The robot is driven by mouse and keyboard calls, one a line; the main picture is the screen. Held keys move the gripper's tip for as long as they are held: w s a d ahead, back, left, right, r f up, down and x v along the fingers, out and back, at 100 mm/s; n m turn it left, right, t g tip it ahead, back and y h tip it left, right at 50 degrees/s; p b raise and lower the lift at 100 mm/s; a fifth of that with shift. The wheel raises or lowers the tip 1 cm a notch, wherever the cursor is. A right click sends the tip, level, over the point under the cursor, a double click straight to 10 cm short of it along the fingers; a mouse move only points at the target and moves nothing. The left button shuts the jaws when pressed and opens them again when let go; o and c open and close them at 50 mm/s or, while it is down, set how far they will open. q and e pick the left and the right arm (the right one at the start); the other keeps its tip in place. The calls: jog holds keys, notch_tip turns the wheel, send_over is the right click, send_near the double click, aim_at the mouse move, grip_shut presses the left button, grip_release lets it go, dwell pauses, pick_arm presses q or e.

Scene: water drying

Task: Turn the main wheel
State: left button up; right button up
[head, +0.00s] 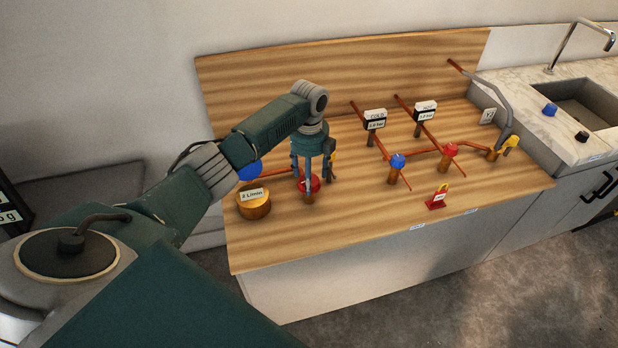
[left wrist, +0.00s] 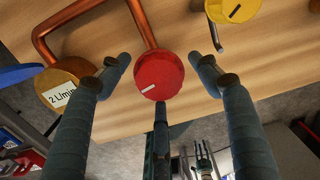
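A red wheel (head: 314,184) with a white mark on its face stands at the left part of the wooden panel, by the gauge labelled 2 L/min. It also shows in the left wrist view (left wrist: 158,75). My left gripper (head: 311,176) points down over this wheel, with its fingers spread around it. In the left wrist view the fingers (left wrist: 160,68) are apart, with visible gaps on the left and right of the wheel. The third finger reaches the wheel's lower edge; I cannot tell whether it touches. No label marks any wheel as main.
A brass gauge (head: 254,205) and a blue disc (head: 250,170) are left of the gripper. A blue wheel (head: 397,160), another red wheel (head: 450,150) and a yellow valve (head: 510,142) sit on copper pipes to the right. A red tag stand (head: 438,200) is near the front edge.

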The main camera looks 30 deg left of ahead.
pick_arm(q)
jog(key=shift+s+f, duration=0.1)
jog(key=shift+f, duration=0.05)
notch_tip(320, 180, up, 12)
dwell(0.6)
jog(key=shift+d, duration=0.1)
